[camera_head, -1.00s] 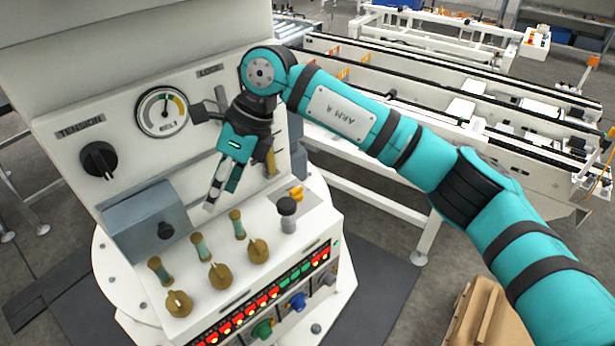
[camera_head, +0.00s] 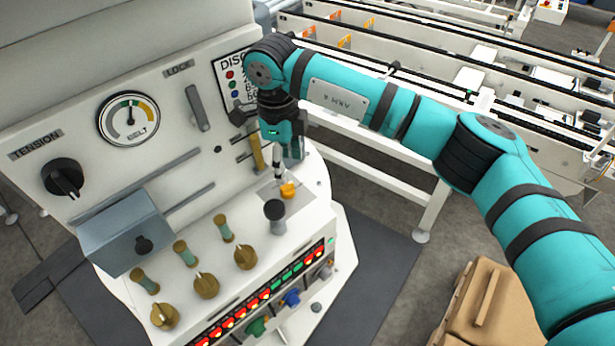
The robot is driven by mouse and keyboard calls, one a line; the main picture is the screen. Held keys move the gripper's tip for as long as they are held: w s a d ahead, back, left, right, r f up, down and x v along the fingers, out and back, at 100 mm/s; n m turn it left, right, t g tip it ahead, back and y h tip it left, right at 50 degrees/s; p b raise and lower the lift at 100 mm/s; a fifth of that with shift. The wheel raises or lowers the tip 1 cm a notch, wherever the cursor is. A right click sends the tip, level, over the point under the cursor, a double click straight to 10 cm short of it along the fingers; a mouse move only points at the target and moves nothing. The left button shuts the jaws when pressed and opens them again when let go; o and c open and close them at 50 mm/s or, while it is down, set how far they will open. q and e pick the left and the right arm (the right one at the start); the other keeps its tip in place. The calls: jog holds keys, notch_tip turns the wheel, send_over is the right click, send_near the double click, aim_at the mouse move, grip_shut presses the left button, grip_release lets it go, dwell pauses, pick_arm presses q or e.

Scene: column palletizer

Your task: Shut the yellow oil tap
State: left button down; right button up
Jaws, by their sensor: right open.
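The small yellow tap (camera_head: 288,190) sits on a grey plate at the back right of the machine's white top panel. My right gripper (camera_head: 279,176) points down from above, with its fingertips just behind and beside the tap. It is open, seen nearly edge-on, so the gap between the fingers is hard to make out. I cannot tell whether a finger touches the tap. My left gripper is not in view.
A black knob (camera_head: 274,210) stands close in front of the tap. Brass valves (camera_head: 206,285) and a grey box (camera_head: 128,232) are to the left. An amber upright tube (camera_head: 256,153) is behind. A lit button row (camera_head: 262,295) runs along the front edge.

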aim_at(287, 187)
notch_tip(287, 187, down, 7)
jog(key=shift+a+r+p, duration=0.1)
jog(key=shift+p, duration=0.75)
jog(key=shift+a+f, duration=0.1)
jog(key=shift+f, duration=0.4)
jog(key=shift+c, duration=0.3)
grip_shut()
jog(key=shift+f+n+b, duration=0.2)
jog(key=shift+n+b, duration=0.2)
jog(key=shift+b, duration=0.3)
jog(key=n+b, duration=0.3)
jog(key=b, duration=0.1)
jog(key=n+b, duration=0.3)
jog(key=b, duration=0.1)
jog(key=n+b, duration=0.3)
jog(key=b, duration=0.1)
jog(key=shift+s+f, duration=0.1)
jog(key=shift+f, duration=0.25)
jog(key=n+b, duration=0.2)
jog(key=n, duration=0.1)
jog(key=shift+n, duration=0.3)
jog(key=shift+r+n+b, duration=0.15)
jog(key=shift+n+b, duration=0.8)
jog(key=shift+n, duration=1.35)
